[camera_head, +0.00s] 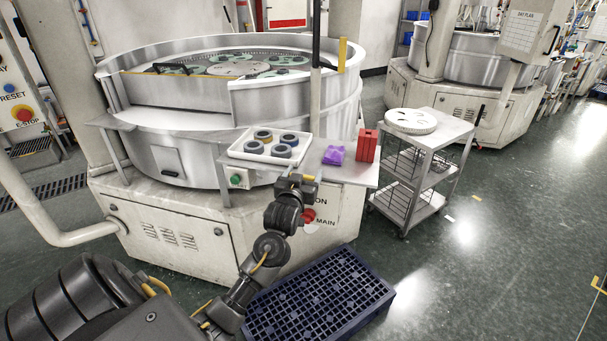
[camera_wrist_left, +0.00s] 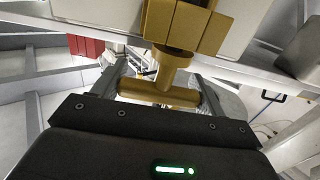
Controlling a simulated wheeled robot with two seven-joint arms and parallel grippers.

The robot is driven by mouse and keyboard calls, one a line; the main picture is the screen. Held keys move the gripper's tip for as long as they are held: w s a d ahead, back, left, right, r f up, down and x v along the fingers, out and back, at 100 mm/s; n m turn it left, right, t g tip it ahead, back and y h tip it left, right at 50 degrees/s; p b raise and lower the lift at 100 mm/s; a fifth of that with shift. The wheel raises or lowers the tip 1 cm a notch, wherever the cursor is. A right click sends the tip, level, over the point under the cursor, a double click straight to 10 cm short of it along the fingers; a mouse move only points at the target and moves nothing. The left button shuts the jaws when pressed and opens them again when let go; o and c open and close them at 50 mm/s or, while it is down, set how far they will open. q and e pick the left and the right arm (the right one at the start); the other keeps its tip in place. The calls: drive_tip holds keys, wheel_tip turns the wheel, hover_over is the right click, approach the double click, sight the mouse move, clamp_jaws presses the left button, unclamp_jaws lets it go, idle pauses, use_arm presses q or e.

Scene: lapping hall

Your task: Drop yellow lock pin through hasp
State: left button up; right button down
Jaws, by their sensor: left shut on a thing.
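The yellow lock pin (camera_wrist_left: 161,91) shows in the left wrist view as a T shape, with its crossbar between my fingers. My left gripper (camera_wrist_left: 160,88) is shut on it. Its stem runs up the picture to a yellow block (camera_wrist_left: 187,22), which may be the hasp; I cannot tell whether the stem is inside it or only in front of it. In the head view my left gripper (camera_head: 301,186) is at the front edge of the machine's side shelf, with a bit of yellow at its tip. The right gripper is not in view.
The shelf (camera_head: 352,171) bears a white tray (camera_head: 238,155) of dark rings, a purple cloth (camera_head: 334,155) and a red block (camera_head: 366,145). A red switch knob (camera_head: 309,215) is beside my gripper. A blue crate (camera_head: 386,292) lies on the floor below; a cart (camera_head: 455,130) stands right.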

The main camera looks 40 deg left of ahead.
use_arm(q)
drive_tip(key=shift+f, duration=0.25)
drive_tip(key=o, duration=1.1)
drive_tip(key=shift+o, duration=0.2)
drive_tip(key=b+v, duration=0.2)
drive_tip(key=v, duration=0.9)
